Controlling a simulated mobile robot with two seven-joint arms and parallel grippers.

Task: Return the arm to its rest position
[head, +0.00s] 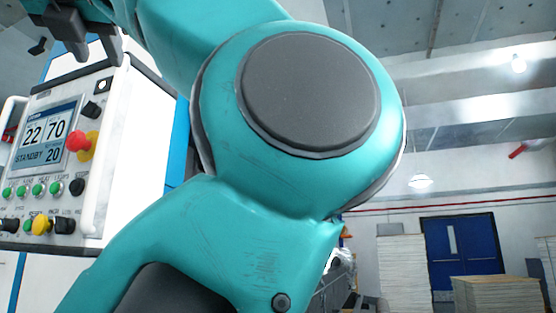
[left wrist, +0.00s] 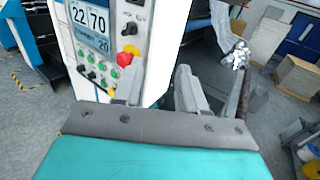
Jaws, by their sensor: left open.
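My left arm (head: 255,235), teal with a large grey round joint cap, fills the middle of the head view. My left gripper (head: 60,42) is at the top left of that view, above and in front of the control panel's top edge. In the left wrist view the two grey fingers of the left gripper (left wrist: 158,82) stand apart with nothing between them. The white control panel (head: 107,110) shows 22, 70 and STANDBY 20 on its screen. It also shows in the left wrist view (left wrist: 150,52), behind the fingers. My right gripper is in neither view.
The panel has a red emergency knob (head: 79,141), a yellow knob (head: 41,225) and several green buttons. Stacked pale boards (head: 403,270) and a blue door (head: 457,250) are at the far right. Grey floor (left wrist: 38,120) shows at the left in the left wrist view.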

